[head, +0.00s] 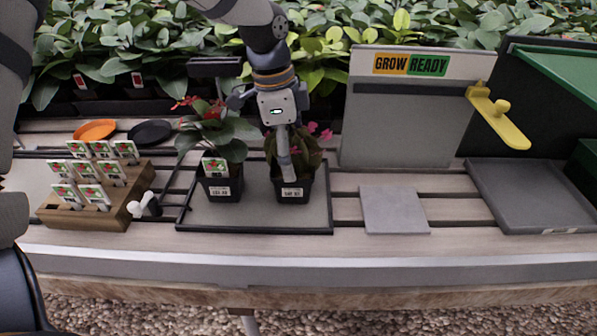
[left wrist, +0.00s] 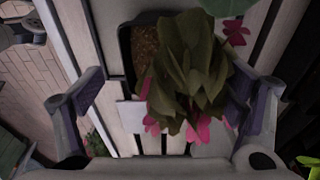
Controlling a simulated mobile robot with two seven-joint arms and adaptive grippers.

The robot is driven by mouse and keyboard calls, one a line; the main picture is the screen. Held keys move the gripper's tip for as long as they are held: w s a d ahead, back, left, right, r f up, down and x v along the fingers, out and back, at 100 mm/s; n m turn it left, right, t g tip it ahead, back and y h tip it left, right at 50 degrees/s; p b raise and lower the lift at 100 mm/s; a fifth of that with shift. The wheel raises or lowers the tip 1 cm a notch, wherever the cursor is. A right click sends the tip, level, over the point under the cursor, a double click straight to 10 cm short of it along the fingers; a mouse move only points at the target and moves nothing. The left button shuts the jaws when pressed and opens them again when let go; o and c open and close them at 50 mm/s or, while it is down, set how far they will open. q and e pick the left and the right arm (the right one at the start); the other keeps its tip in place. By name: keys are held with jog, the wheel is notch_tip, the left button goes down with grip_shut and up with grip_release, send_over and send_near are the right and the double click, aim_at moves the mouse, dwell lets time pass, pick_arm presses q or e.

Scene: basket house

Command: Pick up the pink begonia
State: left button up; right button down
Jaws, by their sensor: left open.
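The pink begonia (head: 308,158) has dark olive leaves and pink flowers and stands in a black labelled pot (head: 293,190) on the right part of a grey tray with a black rim (head: 255,231). My left gripper (head: 283,140) is over it in the head view, hiding part of its leaves. My right gripper is not in view.
A red-flowered plant (head: 220,140) stands close left in the same tray. A wooden label block (head: 88,218) is at left, with orange (head: 95,130) and black (head: 150,132) saucers behind. A GROW READY board (head: 405,120), grey square (head: 394,210) and grey tray (head: 530,190) are at right.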

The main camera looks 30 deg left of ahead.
pick_arm(q)
jog(key=f, duration=0.5)
jog(key=f+b, duration=0.1)
jog(key=f, duration=0.2)
jog(key=shift+w+d, duration=0.3)
jog(key=shift+w, duration=0.05)
jog(key=shift+r, duration=0.15)
jog(key=c, duration=1.3)
